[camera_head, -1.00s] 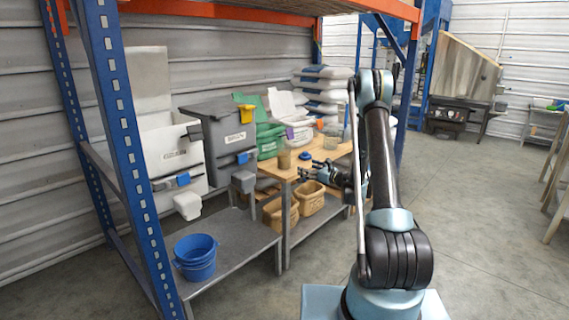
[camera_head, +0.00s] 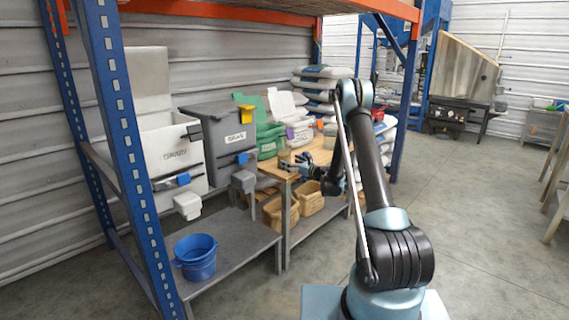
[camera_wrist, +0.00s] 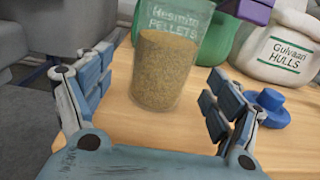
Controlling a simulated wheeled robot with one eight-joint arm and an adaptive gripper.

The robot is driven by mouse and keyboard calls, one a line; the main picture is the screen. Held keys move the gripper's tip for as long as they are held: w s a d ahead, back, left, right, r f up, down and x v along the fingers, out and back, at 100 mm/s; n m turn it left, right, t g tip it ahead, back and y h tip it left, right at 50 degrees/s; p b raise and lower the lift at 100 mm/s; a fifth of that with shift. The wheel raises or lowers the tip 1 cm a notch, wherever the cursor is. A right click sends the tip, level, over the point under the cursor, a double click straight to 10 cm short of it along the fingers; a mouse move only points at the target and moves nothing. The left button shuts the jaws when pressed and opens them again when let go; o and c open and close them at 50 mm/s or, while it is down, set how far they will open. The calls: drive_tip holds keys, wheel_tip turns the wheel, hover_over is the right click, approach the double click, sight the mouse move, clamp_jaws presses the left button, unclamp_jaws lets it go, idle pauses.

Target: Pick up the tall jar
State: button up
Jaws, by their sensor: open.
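The tall jar (camera_wrist: 166,62) is clear, filled partway with brown pellets and labelled "Hesmire PELLETS". It stands upright on the wooden bench top in the wrist view. My gripper (camera_wrist: 158,95) is open and empty, with its two fingers spread to the left and right of the jar's lower part. The jar stands just ahead between the fingertips, with no clear contact. In the head view my gripper (camera_head: 287,163) is low over the bench, and the jar is hard to make out there.
A blue knobbed lid (camera_wrist: 267,106) lies right of the gripper on the wooden bench (camera_wrist: 125,120). A white sack labelled "Gulvaari HULLS" (camera_wrist: 284,52) stands behind it. Grey and white hoppers (camera_head: 229,132) stand left of the bench. A blue bucket (camera_head: 196,257) sits on the lower shelf.

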sight(284, 158)
drive_tip(key=shift+r+x, duration=0.1)
drive_tip(key=shift+x, duration=1.2)
drive_tip(key=shift+r+x, duration=0.15)
drive_tip(key=shift+x, duration=1.2)
drive_tip(key=shift+w+d, duration=0.1)
drive_tip(key=shift+w, duration=0.05)
drive_tip(key=c, duration=1.4)
drive_tip(key=shift+r, duration=0.1)
wheel_tip(284, 158, up, 10)
drive_tip(key=shift+f, duration=0.1)
